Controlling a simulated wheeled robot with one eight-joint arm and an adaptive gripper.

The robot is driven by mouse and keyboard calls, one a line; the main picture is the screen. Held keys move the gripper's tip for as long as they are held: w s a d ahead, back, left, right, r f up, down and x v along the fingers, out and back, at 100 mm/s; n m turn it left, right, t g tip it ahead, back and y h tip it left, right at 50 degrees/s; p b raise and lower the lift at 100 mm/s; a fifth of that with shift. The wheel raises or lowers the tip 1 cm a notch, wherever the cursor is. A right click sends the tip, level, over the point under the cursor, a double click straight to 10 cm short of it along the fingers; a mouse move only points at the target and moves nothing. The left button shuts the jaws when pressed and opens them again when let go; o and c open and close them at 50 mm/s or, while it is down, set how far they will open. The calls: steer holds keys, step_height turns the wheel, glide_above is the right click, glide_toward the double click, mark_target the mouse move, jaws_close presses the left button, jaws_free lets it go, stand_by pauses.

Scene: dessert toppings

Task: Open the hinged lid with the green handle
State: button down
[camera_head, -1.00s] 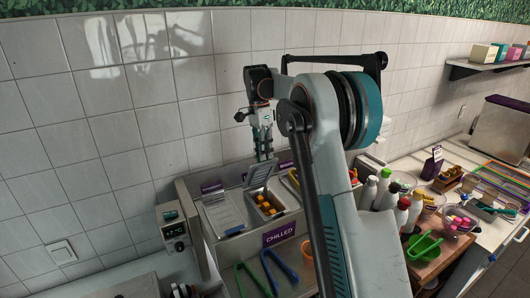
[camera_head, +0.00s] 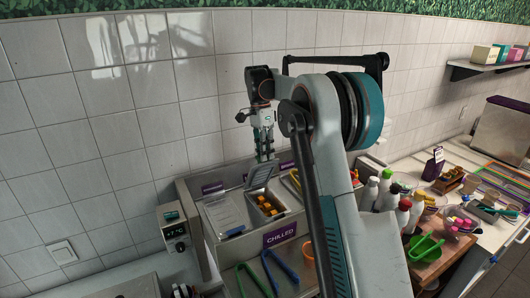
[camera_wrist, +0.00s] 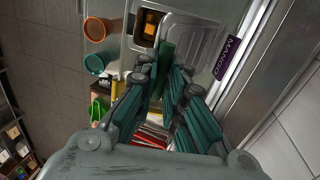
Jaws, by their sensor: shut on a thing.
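My gripper (camera_head: 264,154) is above the chilled counter with its fingers pointing down. In the wrist view my gripper (camera_wrist: 165,75) is shut on the green handle (camera_wrist: 166,55). The handle belongs to a clear hinged lid (camera_wrist: 198,42), which stands raised and tilted over its bin. The lid also shows below my fingers in the head view (camera_head: 260,175). The bin under it holds orange cubes (camera_head: 268,206), uncovered towards the front. The fingers hide part of the handle, and the hinge is hard to make out.
Another clear lid (camera_head: 224,212) lies closed to the left. A purple CHILLED sign (camera_head: 280,235), green tongs (camera_head: 250,278) and blue tongs (camera_head: 280,271) are in front. A purple MANGO label (camera_wrist: 228,58) stands beside the raised lid. The tiled wall (camera_head: 120,110) is close behind.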

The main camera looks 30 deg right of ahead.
steer(key=c, duration=1.5)
jaws_free()
steer(key=shift+c, duration=0.2)
steer(key=v, duration=1.2)
